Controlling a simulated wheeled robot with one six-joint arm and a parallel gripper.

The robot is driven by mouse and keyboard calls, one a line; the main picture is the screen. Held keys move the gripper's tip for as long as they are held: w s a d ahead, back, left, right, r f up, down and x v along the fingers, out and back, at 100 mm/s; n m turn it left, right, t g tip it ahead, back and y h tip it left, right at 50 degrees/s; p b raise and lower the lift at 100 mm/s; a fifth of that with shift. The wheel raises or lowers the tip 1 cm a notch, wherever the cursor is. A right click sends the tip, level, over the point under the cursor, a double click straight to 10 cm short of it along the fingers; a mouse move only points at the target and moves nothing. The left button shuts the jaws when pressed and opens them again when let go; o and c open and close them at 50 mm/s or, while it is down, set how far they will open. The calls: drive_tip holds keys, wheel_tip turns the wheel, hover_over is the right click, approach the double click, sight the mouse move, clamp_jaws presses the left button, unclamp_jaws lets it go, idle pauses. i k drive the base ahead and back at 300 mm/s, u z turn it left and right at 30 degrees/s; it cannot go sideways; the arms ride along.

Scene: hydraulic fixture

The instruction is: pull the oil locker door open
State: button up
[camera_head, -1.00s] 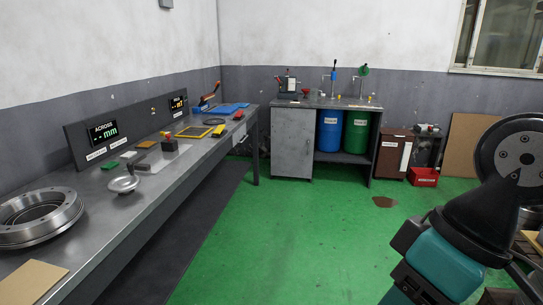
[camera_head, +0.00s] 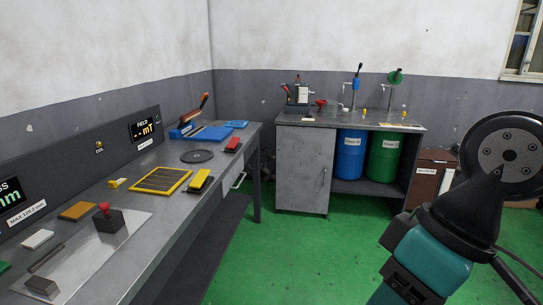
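The oil locker is a grey steel bench-cabinet against the back wall. Its grey door (camera_head: 301,170) fills the left part of the front and looks shut. A small dark handle (camera_head: 323,180) shows near the door's right edge. A blue drum (camera_head: 350,157) and a green drum (camera_head: 384,158) stand in the open bay right of the door. My arm shows large at the lower right, in front of the locker's right side. My gripper's fingers are not in view.
A long workbench (camera_head: 150,232) runs along the left, with a yellow-framed tray (camera_head: 160,180) and small parts on it. A brown cabinet (camera_head: 428,178) stands right of the locker. Green floor (camera_head: 285,260) is clear before the door.

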sight(304, 155)
drive_tip(key=z, duration=0.1)
drive_tip(key=i, duration=2.1)
drive_tip(key=z, duration=0.25)
drive_tip(key=i, duration=1.7)
drive_tip(key=z, duration=0.15)
